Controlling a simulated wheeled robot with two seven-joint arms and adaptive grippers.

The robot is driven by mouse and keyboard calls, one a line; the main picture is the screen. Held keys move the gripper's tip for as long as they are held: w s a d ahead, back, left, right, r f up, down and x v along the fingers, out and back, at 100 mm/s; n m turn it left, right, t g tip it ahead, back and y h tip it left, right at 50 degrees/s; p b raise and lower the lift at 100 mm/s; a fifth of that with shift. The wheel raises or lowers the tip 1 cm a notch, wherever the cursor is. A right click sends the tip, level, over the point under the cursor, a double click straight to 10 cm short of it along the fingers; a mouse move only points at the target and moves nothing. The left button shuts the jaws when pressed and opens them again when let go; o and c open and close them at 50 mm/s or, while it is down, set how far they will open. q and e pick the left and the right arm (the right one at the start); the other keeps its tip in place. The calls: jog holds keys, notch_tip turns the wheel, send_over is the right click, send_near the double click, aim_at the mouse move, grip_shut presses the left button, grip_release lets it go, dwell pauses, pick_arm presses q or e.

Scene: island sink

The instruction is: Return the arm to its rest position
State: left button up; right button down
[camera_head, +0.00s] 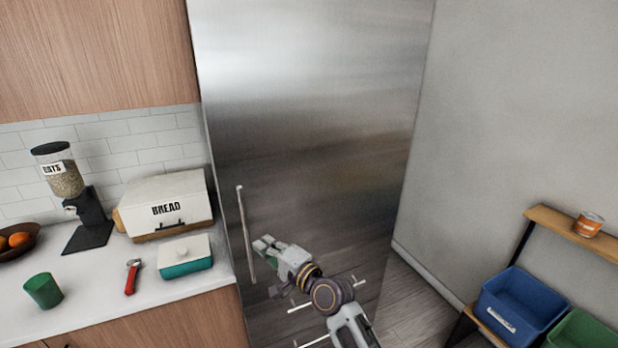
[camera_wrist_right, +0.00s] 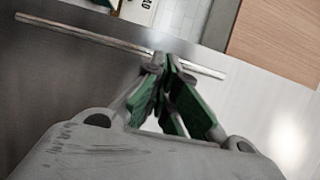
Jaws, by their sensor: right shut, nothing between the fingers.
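My right gripper (camera_head: 266,246) is raised in front of the steel fridge (camera_head: 310,120), close to its vertical bar handle (camera_head: 246,235). In the right wrist view the green-padded fingers (camera_wrist_right: 163,70) are together and empty. The handle (camera_wrist_right: 110,43) runs behind the fingertips there; I cannot tell whether they touch it. The fridge door looks closed. My left gripper is not in view.
On the counter at left are a bread box (camera_head: 165,203), an oats dispenser (camera_head: 75,195), a teal butter dish (camera_head: 186,257), a red-handled tool (camera_head: 132,277) and a green cup (camera_head: 43,290). A shelf with a can (camera_head: 588,225) and a blue bin (camera_head: 518,305) stands right.

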jog(key=s+d+f+n+g+h, duration=0.25)
jog(key=s+d+f+h, duration=0.2)
jog(key=d+f, duration=0.5)
jog(key=s+d+f+n+g+h, duration=0.1)
jog(key=s+d+f+n+h, duration=0.25)
jog(key=s+d+f, duration=0.55)
jog(key=s+d+f+n+g+h, duration=0.25)
jog(key=s+d, duration=0.35)
jog(key=d, duration=0.4)
jog(key=s+d+f+n+g+h, duration=0.1)
jog(key=s+d+h, duration=0.3)
jog(key=s+d, duration=0.5)
notch_tip(320, 180, down, 32)
jog(key=d+f+g, duration=0.1)
jog(key=d+g, duration=0.1)
jog(key=s+d+f, duration=0.1)
jog(key=s+f, duration=0.9)
jog(key=s, duration=0.1)
jog(key=s+d+f, duration=0.2)
jog(key=s+f, duration=0.7)
jog(key=s, duration=0.2)
jog(key=shift+s+d+f+g, duration=0.25)
jog(key=shift+d+f+g, duration=0.05)
jog(key=shift+f+g, duration=0.1)
